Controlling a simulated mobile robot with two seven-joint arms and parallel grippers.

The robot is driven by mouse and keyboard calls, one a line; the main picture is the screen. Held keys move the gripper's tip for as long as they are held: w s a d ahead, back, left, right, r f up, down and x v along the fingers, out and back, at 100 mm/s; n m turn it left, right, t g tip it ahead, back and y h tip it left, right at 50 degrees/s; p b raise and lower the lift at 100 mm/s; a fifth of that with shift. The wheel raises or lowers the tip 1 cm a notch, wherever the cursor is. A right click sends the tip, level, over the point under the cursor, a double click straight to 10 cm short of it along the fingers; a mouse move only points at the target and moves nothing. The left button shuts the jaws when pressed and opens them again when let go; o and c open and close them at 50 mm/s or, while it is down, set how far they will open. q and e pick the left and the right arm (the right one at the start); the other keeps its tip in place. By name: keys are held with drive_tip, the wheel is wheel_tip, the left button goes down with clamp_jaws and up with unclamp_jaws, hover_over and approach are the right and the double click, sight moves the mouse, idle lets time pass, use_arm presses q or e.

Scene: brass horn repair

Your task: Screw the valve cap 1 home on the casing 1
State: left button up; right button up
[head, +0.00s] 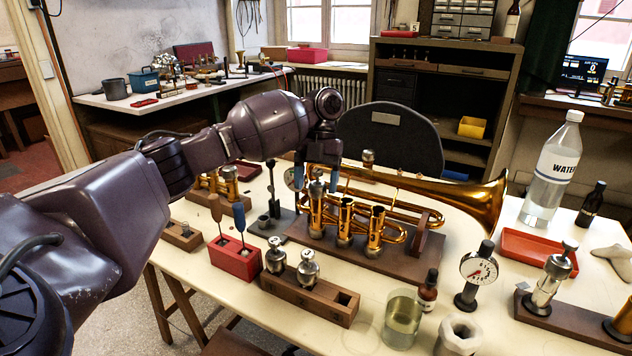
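A brass horn (455,205) lies on a wooden stand (400,262) in the middle of the bench, with three upright valve casings. The leftmost casing, casing 1 (316,215), has a silvery valve cap (316,188) at its top. Whether the cap is fully seated I cannot tell. The middle casing (346,218) and right casing (377,225) show open tops. My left gripper (317,182) points down over casing 1, its two bluish fingers either side of the cap. Gaps show between fingers and cap, so it looks open. My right gripper is not in view.
A wooden block (325,303) with two valves stands in front. A red tool holder (235,262) is left of it. A glass jar (402,318), dropper bottle (428,292) and dial gauge (477,270) stand front right. A water bottle (553,170) is farther right.

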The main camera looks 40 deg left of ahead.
use_arm(q)
wheel_tip(320, 180, down, 2)
drive_tip(key=shift+d, duration=0.15)
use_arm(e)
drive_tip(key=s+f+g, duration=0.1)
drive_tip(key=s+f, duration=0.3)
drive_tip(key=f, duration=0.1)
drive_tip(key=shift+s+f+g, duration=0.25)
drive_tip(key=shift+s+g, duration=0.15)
use_arm(q)
drive_tip(key=shift+r, duration=0.15)
drive_tip(key=p+v, duration=0.3)
drive_tip(key=v, duration=0.9)
drive_tip(key=shift+r, duration=0.15)
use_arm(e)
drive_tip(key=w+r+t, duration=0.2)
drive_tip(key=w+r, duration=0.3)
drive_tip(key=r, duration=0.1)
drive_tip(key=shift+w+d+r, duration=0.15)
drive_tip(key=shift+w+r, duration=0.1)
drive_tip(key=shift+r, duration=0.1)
use_arm(q)
drive_tip(key=shift+s, duration=0.1)
